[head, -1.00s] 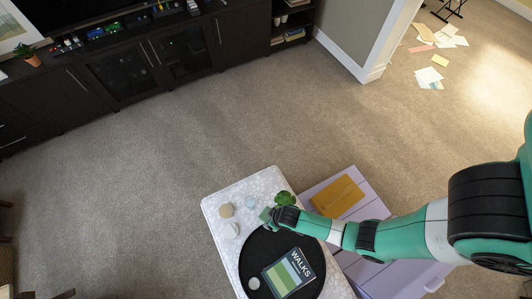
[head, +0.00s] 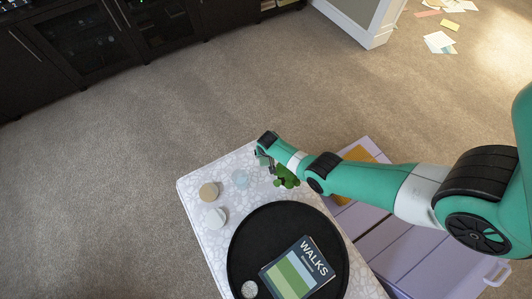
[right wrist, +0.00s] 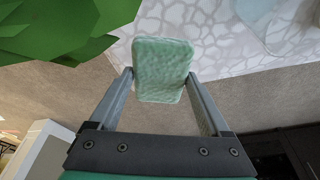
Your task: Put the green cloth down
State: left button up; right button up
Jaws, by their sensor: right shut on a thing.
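The green cloth (right wrist: 163,68) is a small, pale green pad, held between the two fingers of my right gripper (right wrist: 160,82) in the right wrist view. In the head view my right gripper (head: 265,160) is at the far right edge of the white stone-patterned table (head: 200,185), just behind a green leafy plant (head: 286,177). The cloth is mostly hidden there by the gripper. I cannot tell whether it touches the tabletop. My left gripper is out of view.
A round black tray (head: 240,250) holds a WALKS book (head: 295,270) and a small pale disc (head: 250,289). A tan disc (head: 209,191), a white disc (head: 216,218) and a pale blue item (head: 240,180) lie left of the gripper. A lilac chest (head: 385,240) stands right.

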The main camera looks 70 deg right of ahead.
aim_at(266, 160)
jog(key=shift+f+b, duration=3.4)
jog(key=shift+f+b, duration=0.55)
jog(key=o, duration=1.3)
jog(key=shift+r, duration=0.15)
jog(key=p+v, duration=1.1)
jog(key=p, duration=0.2)
jog(key=shift+r, duration=0.3)
jog(key=shift+f, duration=0.15)
jog(key=shift+a, duration=0.1)
